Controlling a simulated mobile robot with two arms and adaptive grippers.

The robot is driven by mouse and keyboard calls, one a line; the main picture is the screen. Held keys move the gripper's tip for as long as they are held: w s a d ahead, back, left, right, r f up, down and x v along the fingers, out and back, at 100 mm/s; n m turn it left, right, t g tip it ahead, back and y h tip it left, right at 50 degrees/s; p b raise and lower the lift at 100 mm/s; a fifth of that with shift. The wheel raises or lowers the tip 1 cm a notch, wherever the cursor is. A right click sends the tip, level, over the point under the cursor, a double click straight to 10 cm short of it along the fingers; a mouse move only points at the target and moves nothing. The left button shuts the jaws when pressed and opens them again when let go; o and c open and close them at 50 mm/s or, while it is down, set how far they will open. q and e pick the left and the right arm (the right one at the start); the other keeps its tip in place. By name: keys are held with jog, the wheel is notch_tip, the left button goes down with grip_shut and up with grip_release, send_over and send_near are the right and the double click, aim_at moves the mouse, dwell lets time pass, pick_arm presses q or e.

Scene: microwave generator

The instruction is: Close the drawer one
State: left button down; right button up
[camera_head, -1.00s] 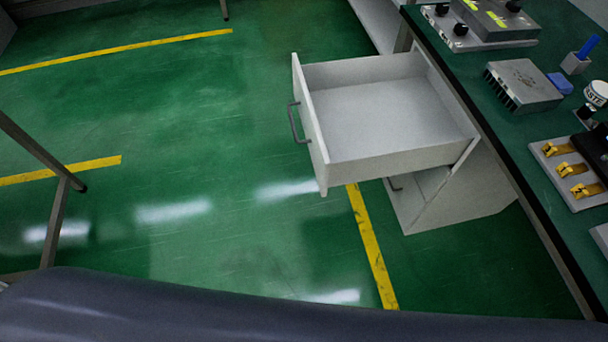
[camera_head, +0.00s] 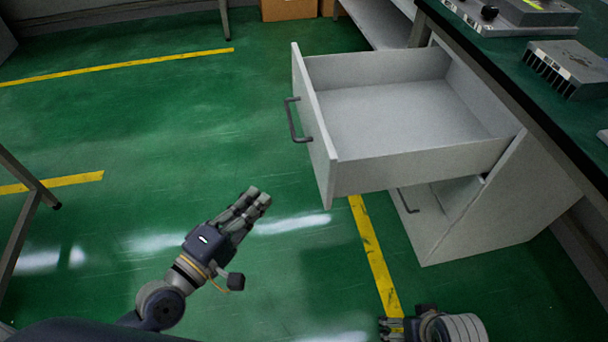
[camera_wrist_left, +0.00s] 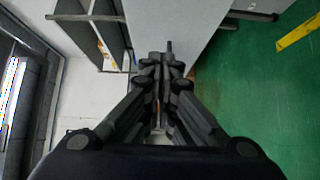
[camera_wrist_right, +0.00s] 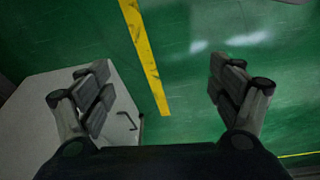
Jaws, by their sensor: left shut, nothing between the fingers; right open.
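The white drawer (camera_head: 405,115) is pulled out from its cabinet under the workbench and looks empty. Its front panel (camera_head: 318,130) faces left and bears a dark bar handle (camera_head: 297,121). My left gripper (camera_head: 258,195) is shut and empty, apart from the drawer, left of and lower in the picture than its front panel. In the left wrist view its fingers (camera_wrist_left: 163,75) are together before a pale panel. My right gripper (camera_head: 392,328) is at the bottom edge of the head view, partly cut off. In the right wrist view it is open (camera_wrist_right: 160,80) with nothing between its fingers.
The white cabinet (camera_head: 500,205) has a second handle (camera_head: 408,202) below the open drawer. The green workbench (camera_head: 500,52) stands at the right with devices on it. A table leg (camera_head: 22,230) is at the left edge. The green floor left of the drawer is clear.

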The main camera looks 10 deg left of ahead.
pick_arm(q)
send_near(319, 150)
jog(key=w+a, duration=0.2)
jog(key=w, duration=0.1)
jog(key=shift+w+d+f+p, duration=0.1)
jog(key=shift+w+d+p, duration=0.2)
jog(key=shift+d, duration=0.65)
jog(key=shift+w+d+f+p, duration=0.1)
jog(key=shift+w+d+p, duration=0.15)
jog(key=shift+d, duration=0.75)
pick_arm(e)
jog(key=shift+s+x, duration=0.2)
jog(key=shift+x, duration=1.45)
